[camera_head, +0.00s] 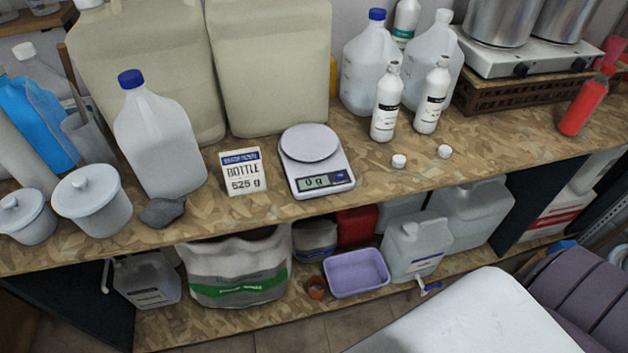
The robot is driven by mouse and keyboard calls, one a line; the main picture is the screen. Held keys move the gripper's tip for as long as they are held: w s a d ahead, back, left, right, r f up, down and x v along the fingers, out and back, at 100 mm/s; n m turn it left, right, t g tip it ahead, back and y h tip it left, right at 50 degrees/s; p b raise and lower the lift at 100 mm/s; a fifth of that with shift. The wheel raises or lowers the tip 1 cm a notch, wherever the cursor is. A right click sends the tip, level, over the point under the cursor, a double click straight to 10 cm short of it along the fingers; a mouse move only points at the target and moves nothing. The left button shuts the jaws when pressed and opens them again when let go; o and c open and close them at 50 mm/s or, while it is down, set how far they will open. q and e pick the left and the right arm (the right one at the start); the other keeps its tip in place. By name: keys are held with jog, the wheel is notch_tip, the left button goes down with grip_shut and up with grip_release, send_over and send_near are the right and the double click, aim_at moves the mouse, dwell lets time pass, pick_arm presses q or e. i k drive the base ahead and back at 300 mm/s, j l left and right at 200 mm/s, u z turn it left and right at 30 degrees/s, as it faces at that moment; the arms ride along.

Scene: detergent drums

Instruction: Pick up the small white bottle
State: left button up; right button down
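Two small white bottles stand upright side by side on the wooden bench top, right of the scale. The left white bottle (384,115) and the right white bottle (430,103) both carry black-and-white labels and look uncapped. Two white caps, the left cap (398,161) and the right cap (444,152), lie on the bench in front of them. Another white bottle with a green label (406,18) stands farther back, partly hidden by a large jug. Neither of my grippers is in view.
A scale (335,185) reading 0 g stands by a card (242,173) saying "BOTTLE 525 g". Clear jugs (368,65) stand behind the bottles. A hot plate (520,58) with pots is at back right, a red bottle (583,106) farther right. Bench before the caps is clear.

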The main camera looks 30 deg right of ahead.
aim_at(437, 85)
jog(key=z, duration=1.6)
